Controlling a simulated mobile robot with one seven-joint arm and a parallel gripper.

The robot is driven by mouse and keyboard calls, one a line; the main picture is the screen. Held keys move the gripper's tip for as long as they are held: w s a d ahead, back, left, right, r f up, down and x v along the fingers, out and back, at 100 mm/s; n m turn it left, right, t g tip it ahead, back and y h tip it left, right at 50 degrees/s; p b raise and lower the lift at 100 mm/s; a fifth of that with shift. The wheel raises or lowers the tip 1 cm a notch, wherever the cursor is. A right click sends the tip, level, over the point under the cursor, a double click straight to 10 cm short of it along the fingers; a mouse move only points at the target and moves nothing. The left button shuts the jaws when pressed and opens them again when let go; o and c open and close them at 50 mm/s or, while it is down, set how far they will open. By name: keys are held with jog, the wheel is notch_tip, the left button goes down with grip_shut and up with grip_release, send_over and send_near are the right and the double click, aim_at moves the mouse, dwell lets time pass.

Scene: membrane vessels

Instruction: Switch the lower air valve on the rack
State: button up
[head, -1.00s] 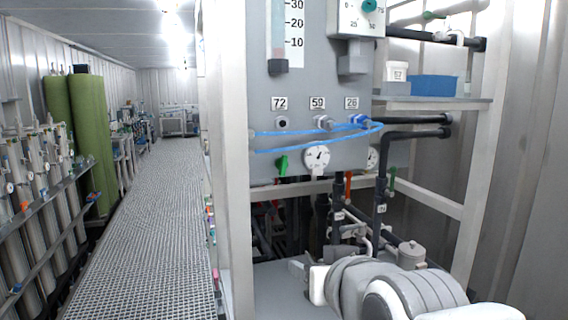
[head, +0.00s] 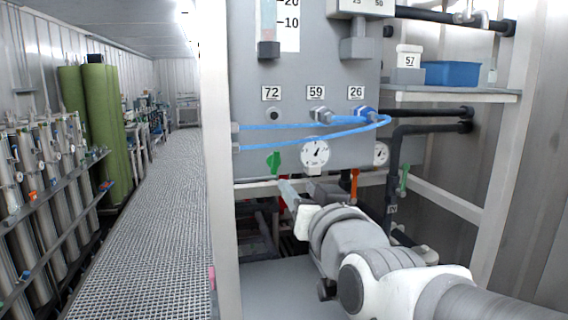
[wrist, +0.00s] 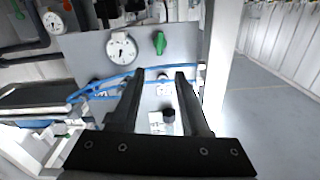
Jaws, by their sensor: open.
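The grey rack panel (head: 330,100) carries a small green valve handle (head: 273,162) at its lower edge, left of a round white gauge (head: 314,154). In the wrist view, which looks upside down, the green handle (wrist: 159,42) and the gauge (wrist: 121,48) lie beyond the fingertips. My gripper (head: 290,193) is just below and right of the green handle in the head view. In the wrist view my gripper (wrist: 160,74) has its two fingers apart, with nothing between them, and they do not appear to touch the handle. An orange handle (head: 354,184) hangs further right.
Blue hoses (head: 300,127) cross the panel above the gauge, under fittings labelled 72, 59 and 26. Black pipes (head: 435,112) and another green handle (head: 404,177) are at right. A pale upright post (head: 221,160) stands left, beside the clear grating walkway (head: 150,230).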

aim_at(276, 162)
jog(key=p+x, duration=0.1)
jog(key=x, duration=1.4)
jog(key=shift+w+p, duration=0.2)
jog(key=shift+p, duration=0.2)
jog(key=shift+f, duration=0.1)
grip_shut()
